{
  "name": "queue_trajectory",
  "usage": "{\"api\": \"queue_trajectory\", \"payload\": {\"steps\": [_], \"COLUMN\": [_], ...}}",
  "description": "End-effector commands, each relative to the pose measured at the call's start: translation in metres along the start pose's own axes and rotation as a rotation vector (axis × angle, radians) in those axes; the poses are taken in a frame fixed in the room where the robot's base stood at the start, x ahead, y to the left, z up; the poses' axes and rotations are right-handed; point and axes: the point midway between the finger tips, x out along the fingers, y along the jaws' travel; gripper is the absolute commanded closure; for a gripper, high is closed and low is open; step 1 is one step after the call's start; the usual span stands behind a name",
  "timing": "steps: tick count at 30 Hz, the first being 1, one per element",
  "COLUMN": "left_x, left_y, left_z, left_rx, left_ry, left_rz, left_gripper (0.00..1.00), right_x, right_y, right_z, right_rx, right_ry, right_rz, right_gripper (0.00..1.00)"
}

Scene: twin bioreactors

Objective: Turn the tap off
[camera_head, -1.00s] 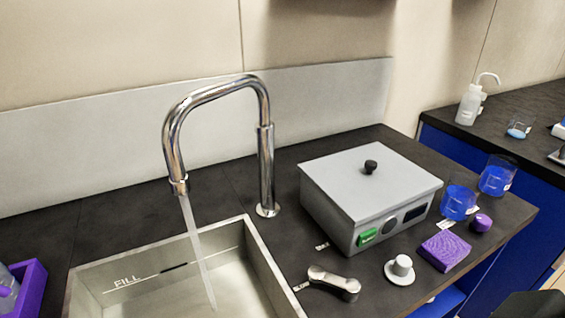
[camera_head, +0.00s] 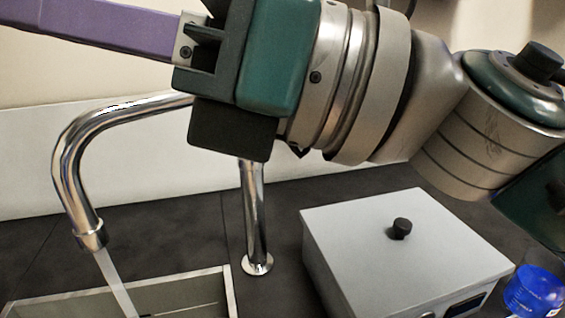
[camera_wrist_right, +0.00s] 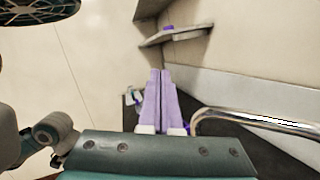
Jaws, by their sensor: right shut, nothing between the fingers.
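The chrome tap (camera_head: 70,165) arches over the sink (camera_head: 200,290) in the head view, and a stream of water (camera_head: 115,285) runs from its spout. Part of its neck is hidden behind my right arm. The tap's curved pipe also shows at the right of the right wrist view (camera_wrist_right: 235,115). My right gripper (camera_wrist_right: 160,76) is shut and empty, with its purple fingers together. In the head view it lies across the top, above the tap, with its fingertips beyond the left edge. The lever handle is out of view now. My left gripper is not in view.
A grey lidded box (camera_head: 400,255) with a black knob stands on the dark counter right of the tap. A shelf (camera_wrist_right: 178,35) is on the wall in the right wrist view.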

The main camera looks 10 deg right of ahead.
Motion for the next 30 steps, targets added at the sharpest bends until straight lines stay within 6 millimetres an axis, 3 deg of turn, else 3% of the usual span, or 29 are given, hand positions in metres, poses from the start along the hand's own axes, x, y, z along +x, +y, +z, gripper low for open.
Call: {"api": "queue_trajectory", "payload": {"steps": [1, 5, 9, 11, 15, 19, 24, 30], "left_x": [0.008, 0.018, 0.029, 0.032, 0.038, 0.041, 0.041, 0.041], "left_y": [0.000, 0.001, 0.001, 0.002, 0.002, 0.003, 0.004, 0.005], "left_z": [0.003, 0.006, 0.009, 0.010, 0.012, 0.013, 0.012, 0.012], "left_rx": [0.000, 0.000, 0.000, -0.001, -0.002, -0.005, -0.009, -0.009], "left_ry": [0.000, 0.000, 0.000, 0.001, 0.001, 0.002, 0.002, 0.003], "left_rz": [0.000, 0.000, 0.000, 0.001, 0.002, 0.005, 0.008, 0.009], "left_gripper": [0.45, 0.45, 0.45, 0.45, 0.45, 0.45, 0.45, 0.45], "right_x": [0.000, -0.022, -0.079, -0.108, -0.168, -0.202, -0.216, -0.216], "right_y": [0.003, -0.001, -0.030, -0.046, -0.076, -0.090, -0.095, -0.094], "right_z": [-0.029, -0.102, -0.161, -0.175, -0.184, -0.180, -0.176, -0.176], "right_rx": [-0.124, -0.418, -0.651, -0.716, -0.782, -0.786, -0.779, -0.779], "right_ry": [0.128, 0.486, 0.889, 1.051, 1.353, 1.514, 1.583, 1.582], "right_rz": [0.067, 0.248, 0.433, 0.503, 0.626, 0.688, 0.716, 0.717], "right_gripper": [1.00, 1.00, 1.00, 1.00, 1.00, 1.00, 1.00, 1.00]}}
